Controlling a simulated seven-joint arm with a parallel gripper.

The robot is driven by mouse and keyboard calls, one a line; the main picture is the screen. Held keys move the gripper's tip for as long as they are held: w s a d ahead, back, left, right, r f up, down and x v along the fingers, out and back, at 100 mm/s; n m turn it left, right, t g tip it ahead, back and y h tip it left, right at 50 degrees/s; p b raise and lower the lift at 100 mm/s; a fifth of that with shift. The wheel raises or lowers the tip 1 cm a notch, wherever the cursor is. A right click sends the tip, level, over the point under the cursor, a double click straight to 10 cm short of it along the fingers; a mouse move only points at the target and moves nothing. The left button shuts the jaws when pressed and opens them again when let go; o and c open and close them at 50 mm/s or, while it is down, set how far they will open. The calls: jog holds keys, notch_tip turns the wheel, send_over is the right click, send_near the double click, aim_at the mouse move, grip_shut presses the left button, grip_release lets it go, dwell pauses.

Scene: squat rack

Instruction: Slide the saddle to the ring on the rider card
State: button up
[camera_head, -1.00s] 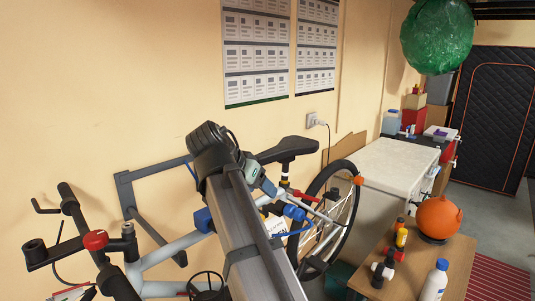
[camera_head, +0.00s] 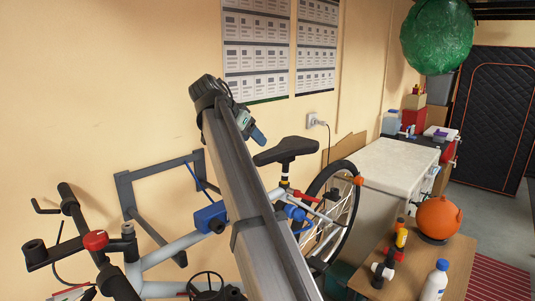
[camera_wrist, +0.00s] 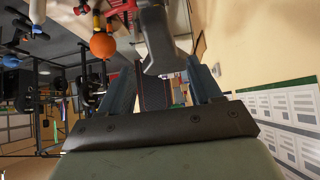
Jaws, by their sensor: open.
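The black bicycle saddle (camera_head: 287,150) sits on a seat post with yellow, white and red bands (camera_head: 284,183), above the rear wheel. My gripper (camera_head: 258,136) is above and left of the saddle, apart from it in the head view. In the wrist view my gripper (camera_wrist: 162,88) is open and its two blue-grey fingers are spread. A dark grey shape that looks like the saddle (camera_wrist: 160,45) lies ahead, between and beyond the fingertips. Nothing is held. I cannot make out the rider card or its ring; my arm covers part of the bike's middle.
A blue clamp (camera_head: 211,217) on a wall bracket holds the frame, left of my arm. The rear wheel (camera_head: 345,205) stands before a white cabinet (camera_head: 395,165). A wooden table (camera_head: 455,260) carries an orange ball (camera_head: 438,218) and bottles. Space above the saddle is clear.

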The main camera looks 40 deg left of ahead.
aim_at(267, 152)
jog(key=x, duration=1)
jog(key=shift+c, duration=0.2)
grip_shut()
dwell(0.3)
